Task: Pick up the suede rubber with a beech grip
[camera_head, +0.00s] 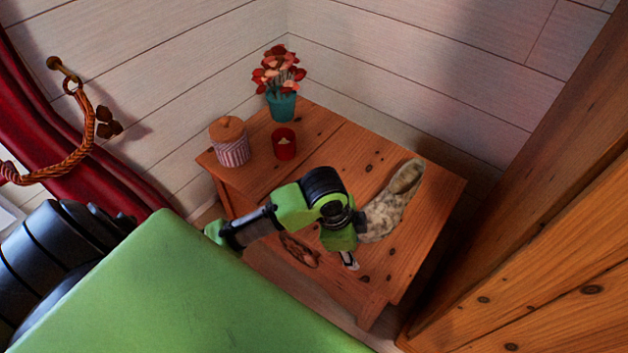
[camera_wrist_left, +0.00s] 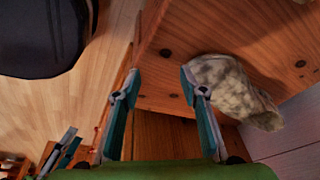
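I cannot clearly make out the suede rubber with a beech grip in either view; it may be hidden behind my arm or gripper. My left gripper (camera_head: 348,262) is over the front part of the wooden table (camera_head: 436,210), pointing down. In the left wrist view the left gripper (camera_wrist_left: 160,84) is open, with its two fingers apart and nothing seen between them. A mottled, furry grey-beige thing (camera_head: 395,203) lies on the table just right of the gripper; it also shows in the wrist view (camera_wrist_left: 232,88).
A brown looped thing (camera_head: 300,250) lies left of the gripper. A striped jar with a lid (camera_head: 232,150), a red candle holder (camera_head: 284,146) and a flower pot (camera_head: 281,105) stand at the back. Walls close the back; wooden furniture (camera_head: 550,260) stands right.

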